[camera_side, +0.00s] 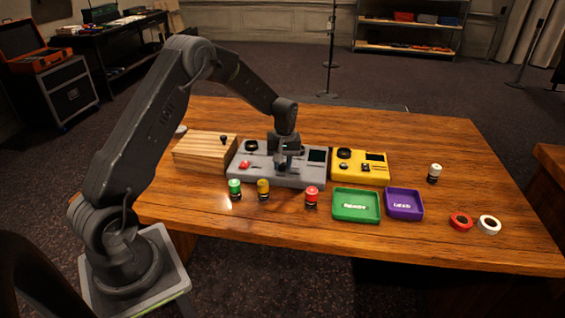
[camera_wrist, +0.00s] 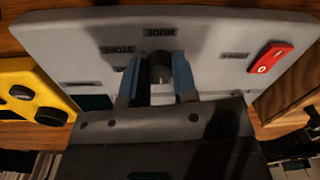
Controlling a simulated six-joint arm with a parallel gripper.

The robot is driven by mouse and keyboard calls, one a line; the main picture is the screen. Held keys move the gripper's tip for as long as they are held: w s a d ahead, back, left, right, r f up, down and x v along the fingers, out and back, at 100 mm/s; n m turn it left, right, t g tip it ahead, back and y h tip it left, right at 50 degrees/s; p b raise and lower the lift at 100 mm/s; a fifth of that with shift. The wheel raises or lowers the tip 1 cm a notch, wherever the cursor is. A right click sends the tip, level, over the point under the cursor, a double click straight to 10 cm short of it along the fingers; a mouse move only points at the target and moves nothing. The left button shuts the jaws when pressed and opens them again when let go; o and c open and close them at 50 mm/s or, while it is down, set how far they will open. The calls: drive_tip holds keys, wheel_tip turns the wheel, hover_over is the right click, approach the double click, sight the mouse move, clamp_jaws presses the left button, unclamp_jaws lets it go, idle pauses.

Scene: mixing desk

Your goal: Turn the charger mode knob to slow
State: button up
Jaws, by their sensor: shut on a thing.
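The grey charger (camera_side: 292,181) lies flat on the wooden table and fills most of the wrist view (camera_wrist: 65,40). It has a red switch (camera_side: 244,165), a dark screen (camera_side: 317,156) and a dark mode knob (camera_wrist: 160,68) below an upside-down MODE label (camera_wrist: 160,32). The knob's pointer cannot be made out.
A yellow device (camera_side: 360,174) stands close right of the charger, and a slatted wooden box (camera_side: 205,150) close left. Green (camera_side: 356,218) and purple (camera_side: 404,214) trays lie front right.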

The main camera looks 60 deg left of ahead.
sight(285, 164)
idle(0.4)
drive_tip(key=o, duration=0.9)
drive_tip(key=r, duration=1.4)
drive_tip(key=shift+w+d, duration=0.2)
drive_tip(key=shift+w, duration=0.1)
